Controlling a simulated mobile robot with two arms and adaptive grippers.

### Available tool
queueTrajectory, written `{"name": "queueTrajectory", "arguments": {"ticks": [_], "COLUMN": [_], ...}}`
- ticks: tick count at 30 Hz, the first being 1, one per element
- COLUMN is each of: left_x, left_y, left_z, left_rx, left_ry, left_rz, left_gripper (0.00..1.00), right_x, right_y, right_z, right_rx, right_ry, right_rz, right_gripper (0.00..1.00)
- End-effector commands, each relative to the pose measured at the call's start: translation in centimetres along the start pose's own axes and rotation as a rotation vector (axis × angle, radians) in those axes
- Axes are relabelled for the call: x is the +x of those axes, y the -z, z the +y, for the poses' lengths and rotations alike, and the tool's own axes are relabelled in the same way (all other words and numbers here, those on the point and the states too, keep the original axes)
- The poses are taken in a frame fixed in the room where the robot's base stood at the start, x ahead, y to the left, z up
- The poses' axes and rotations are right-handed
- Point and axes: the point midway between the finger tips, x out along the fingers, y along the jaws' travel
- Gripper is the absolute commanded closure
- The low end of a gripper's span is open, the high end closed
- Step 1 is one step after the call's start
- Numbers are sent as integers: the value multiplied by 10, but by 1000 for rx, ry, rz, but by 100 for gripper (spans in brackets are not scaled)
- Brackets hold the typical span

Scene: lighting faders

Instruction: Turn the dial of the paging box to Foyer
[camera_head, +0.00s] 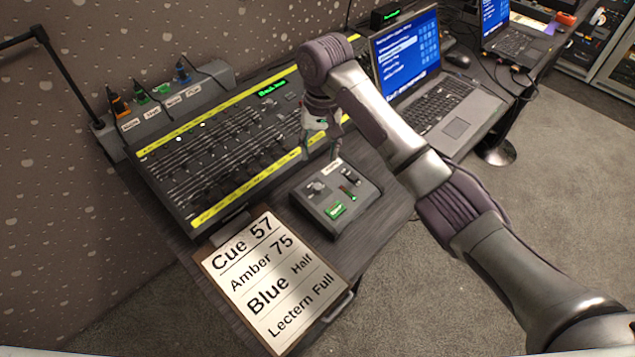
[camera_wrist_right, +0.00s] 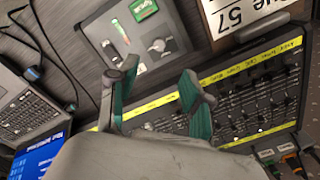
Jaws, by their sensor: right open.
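A small grey control box (camera_head: 362,202), which I take to be the paging box, sits on the dark desk near its front edge. Its round dial (camera_head: 316,187) is at the upper left of its top, with a small lever (camera_head: 350,176) and a lit green display (camera_head: 335,210) beside it. The dial's markings are too small to read. My right gripper (camera_head: 321,154) is open and empty, above and behind the box. In the right wrist view the dial (camera_wrist_right: 158,45) lies just beyond the open fingers (camera_wrist_right: 158,70), apart from them. My left gripper is out of view.
A yellow-edged fader desk (camera_head: 215,140) stands behind and left of the box. A cue sheet (camera_head: 270,275) lies in front at left. A laptop (camera_head: 435,100) stands at right. A rack with coloured plugs (camera_head: 165,105) is at the back left.

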Motion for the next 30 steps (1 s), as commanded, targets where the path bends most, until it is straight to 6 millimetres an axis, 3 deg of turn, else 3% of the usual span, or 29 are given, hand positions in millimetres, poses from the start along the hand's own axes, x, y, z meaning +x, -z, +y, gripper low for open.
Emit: {"name": "queueTrajectory", "arguments": {"ticks": [9, 15, 21, 30], "left_x": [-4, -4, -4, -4], "left_y": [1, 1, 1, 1], "left_z": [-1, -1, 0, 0], "left_rx": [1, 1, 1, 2], "left_ry": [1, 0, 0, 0], "left_rz": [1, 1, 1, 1], "left_gripper": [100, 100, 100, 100], "right_x": [68, 102, 119, 122], "right_y": [-1, -1, 0, 0], "right_z": [1, 1, 0, 0], "right_rx": [1, -1, -1, -2], "right_ry": [-3, -1, 0, 0], "right_rz": [-3, -1, 1, 2], "right_gripper": [51, 51, 51, 51]}}
